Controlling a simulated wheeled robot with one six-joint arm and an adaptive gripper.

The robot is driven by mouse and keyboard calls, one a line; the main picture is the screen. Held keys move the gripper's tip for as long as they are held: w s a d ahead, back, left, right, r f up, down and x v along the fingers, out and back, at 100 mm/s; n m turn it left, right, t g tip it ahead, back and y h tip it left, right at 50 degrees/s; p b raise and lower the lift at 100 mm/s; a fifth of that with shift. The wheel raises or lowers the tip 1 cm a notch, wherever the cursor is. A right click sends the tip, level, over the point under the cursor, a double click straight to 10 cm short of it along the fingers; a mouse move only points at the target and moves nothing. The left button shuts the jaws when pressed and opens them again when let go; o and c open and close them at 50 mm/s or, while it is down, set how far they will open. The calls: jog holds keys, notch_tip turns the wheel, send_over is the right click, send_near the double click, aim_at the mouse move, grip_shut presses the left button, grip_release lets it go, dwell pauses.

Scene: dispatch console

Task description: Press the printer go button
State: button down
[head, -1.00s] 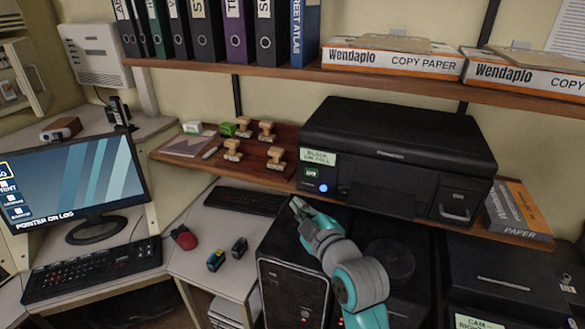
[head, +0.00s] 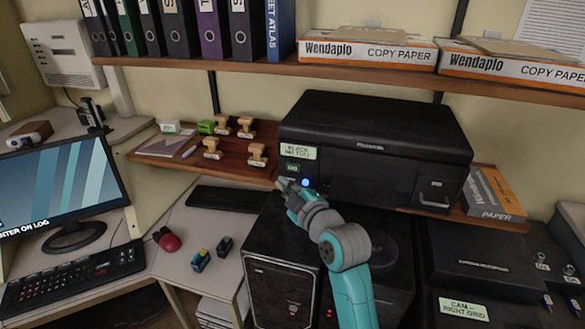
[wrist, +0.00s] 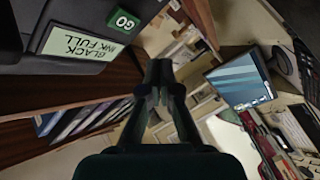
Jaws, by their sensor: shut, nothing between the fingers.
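The black printer (head: 375,125) stands on the wooden shelf, with a green GO label (head: 292,167) on its left front and a lit blue round spot (head: 305,182) just below and right of it. The GO label also shows at the top of the wrist view (wrist: 125,21). My gripper (head: 281,184) is shut and empty, its tips just below the GO label at the printer's front. It covers the panel there, so I cannot tell whether it touches it. In the wrist view the closed fingers (wrist: 159,72) point away from the camera.
A pale BLACK INK FULL label (head: 299,151) sits above the GO label. Wooden stamps (head: 257,154) stand left of the printer. A black computer tower (head: 283,285) is below my arm. A paper box (head: 494,195) lies right of the printer.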

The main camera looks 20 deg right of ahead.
aim_at(293, 167)
jog(key=shift+w+d, duration=0.6)
jog(key=shift+w, duration=0.2)
jog(key=shift+w+d, duration=0.6)
jog(key=shift+w, duration=0.2)
jog(key=shift+w+d, duration=0.1)
dwell(0.3)
jog(key=shift+w+d, duration=0.15)
jog(key=shift+w, duration=0.1)
